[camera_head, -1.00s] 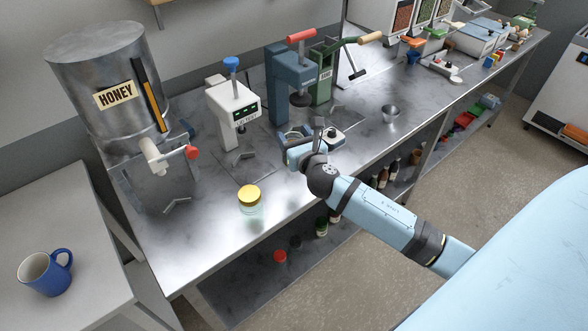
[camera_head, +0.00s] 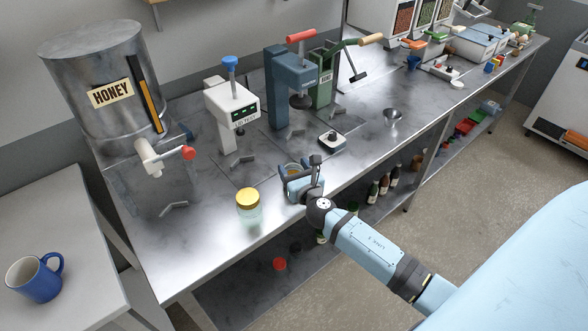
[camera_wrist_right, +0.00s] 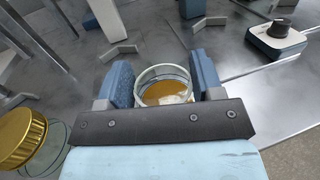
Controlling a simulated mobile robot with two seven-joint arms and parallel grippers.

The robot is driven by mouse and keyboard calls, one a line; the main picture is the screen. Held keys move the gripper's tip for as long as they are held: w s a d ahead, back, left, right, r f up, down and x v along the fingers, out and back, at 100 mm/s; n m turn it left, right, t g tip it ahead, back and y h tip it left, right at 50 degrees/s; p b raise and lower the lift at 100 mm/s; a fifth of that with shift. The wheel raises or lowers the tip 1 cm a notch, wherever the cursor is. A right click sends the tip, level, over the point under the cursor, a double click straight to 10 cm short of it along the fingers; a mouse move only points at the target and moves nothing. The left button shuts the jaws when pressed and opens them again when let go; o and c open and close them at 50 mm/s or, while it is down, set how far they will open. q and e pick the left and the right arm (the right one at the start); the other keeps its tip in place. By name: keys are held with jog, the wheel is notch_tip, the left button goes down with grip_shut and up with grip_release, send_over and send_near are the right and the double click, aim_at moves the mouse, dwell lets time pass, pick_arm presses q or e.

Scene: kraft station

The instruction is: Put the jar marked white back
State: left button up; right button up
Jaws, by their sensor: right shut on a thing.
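My right gripper (camera_head: 298,180) is shut around an open glass jar (camera_wrist_right: 164,86), its two blue fingers on either side. The jar holds something amber, with a pale patch at its lower front; I cannot read a mark on it. In the head view the jar (camera_head: 293,170) is mostly hidden by the gripper, over the front part of the steel bench. I cannot tell whether its base touches the bench. A second glass jar with a gold lid (camera_head: 248,205) stands left of the gripper, and also shows in the wrist view (camera_wrist_right: 24,140). My left gripper is not in view.
A honey tank (camera_head: 103,100) with a red-handled tap stands at the left.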

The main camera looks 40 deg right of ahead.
jog(key=shift+f, duration=0.15)
jog(key=o, duration=1.2)
jog(key=shift+o, duration=0.2)
jog(key=shift+r, duration=0.3)
jog(key=s+a+b, duration=0.2)
jog(key=s, duration=0.9)
jog(key=s+a+f+m+g+y, duration=0.3)
jog(key=s+a+f+m, duration=0.4)
jog(key=m, duration=0.8)
jog(key=s+a+f+m+g+y, duration=0.3)
jog(key=s+a+f+m, duration=0.5)
jog(key=m, duration=0.7)
jog(key=shift+s+m+g+y, duration=0.3)
jog(key=shift+s+m+y, duration=0.05)
jog(key=shift+m+y, duration=0.05)
